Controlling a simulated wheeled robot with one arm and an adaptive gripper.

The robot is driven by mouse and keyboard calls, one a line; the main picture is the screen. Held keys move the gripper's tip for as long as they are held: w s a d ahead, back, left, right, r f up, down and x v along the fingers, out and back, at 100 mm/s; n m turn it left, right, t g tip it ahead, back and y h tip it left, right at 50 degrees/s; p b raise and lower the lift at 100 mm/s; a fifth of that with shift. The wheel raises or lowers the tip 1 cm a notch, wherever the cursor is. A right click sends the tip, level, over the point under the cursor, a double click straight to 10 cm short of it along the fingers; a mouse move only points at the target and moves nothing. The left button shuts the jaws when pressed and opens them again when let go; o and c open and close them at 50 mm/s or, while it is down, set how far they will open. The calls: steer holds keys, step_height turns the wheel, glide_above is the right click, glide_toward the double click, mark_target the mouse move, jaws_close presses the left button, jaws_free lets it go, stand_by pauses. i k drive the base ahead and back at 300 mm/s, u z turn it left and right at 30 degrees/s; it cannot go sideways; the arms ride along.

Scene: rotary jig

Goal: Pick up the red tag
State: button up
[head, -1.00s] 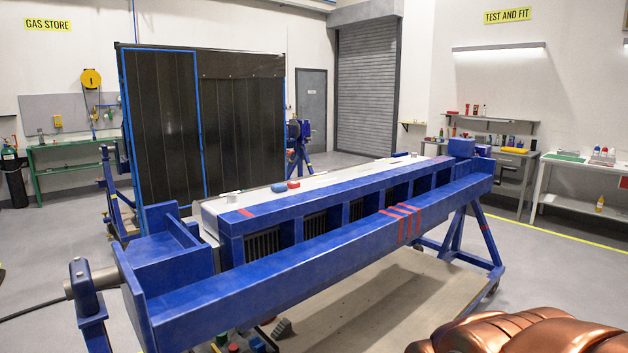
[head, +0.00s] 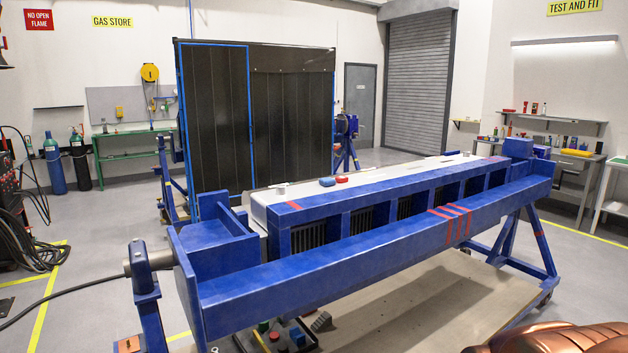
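No thing is clearly readable as a tag. A small red object (head: 341,178) lies on the pale top strip of the blue jig (head: 330,265), beside a small blue object (head: 327,182). It is too small to tell whether it is the red tag. Red bands also mark the jig's front beam (head: 450,222), and a short red mark (head: 294,205) is on its upper left edge. My gripper is not in view.
The long blue jig on legs fills the middle. A low box with coloured buttons (head: 277,337) sits beneath its left end. A dark panel (head: 290,120) stands behind. Gas cylinders (head: 79,160) and a green bench (head: 130,140) are at left.

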mark_target(340, 179)
steer(key=z, duration=0.55)
steer(key=k, duration=1.25)
steer(key=z, duration=0.75)
steer(key=i, duration=1.4)
steer(key=u, duration=0.8)
steer(key=i, duration=0.95)
steer(key=u, duration=0.9)
